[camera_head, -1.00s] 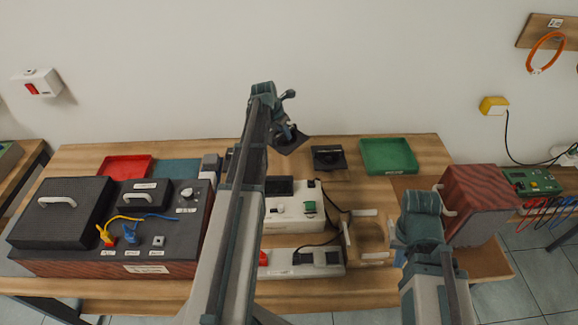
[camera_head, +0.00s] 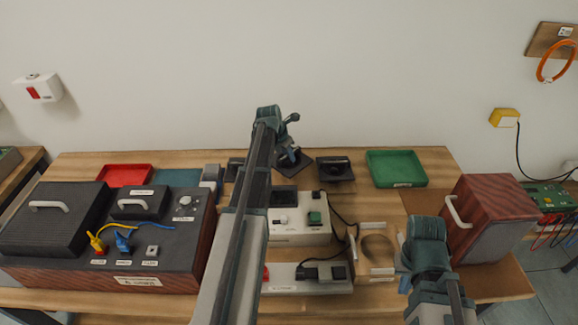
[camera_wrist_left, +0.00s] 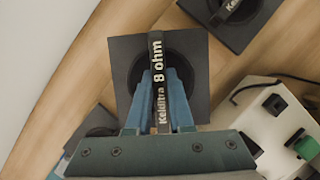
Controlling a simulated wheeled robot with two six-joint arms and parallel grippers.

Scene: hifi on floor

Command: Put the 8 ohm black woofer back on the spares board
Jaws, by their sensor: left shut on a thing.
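My left gripper (camera_head: 287,150) is shut on a black woofer (camera_head: 296,163) with a square plate and a strip across it. In the left wrist view the strip on this woofer (camera_wrist_left: 196,72) reads "8 ohm". It is over the back of the table, and I cannot tell whether it touches the surface. A similar black woofer (camera_head: 336,168) lies just to its right and shows at the top right of the wrist view (camera_wrist_left: 228,18). No spares board can be made out clearly. My right arm is at the front right, with its gripper jaws hidden.
A green tray (camera_head: 397,169) and a red tray (camera_head: 124,175) stand at the back. A white device (camera_head: 298,226) is in front of the held woofer. A large black-topped console (camera_head: 150,262) fills the left, and a wooden cabinet (camera_head: 485,215) stands at the right.

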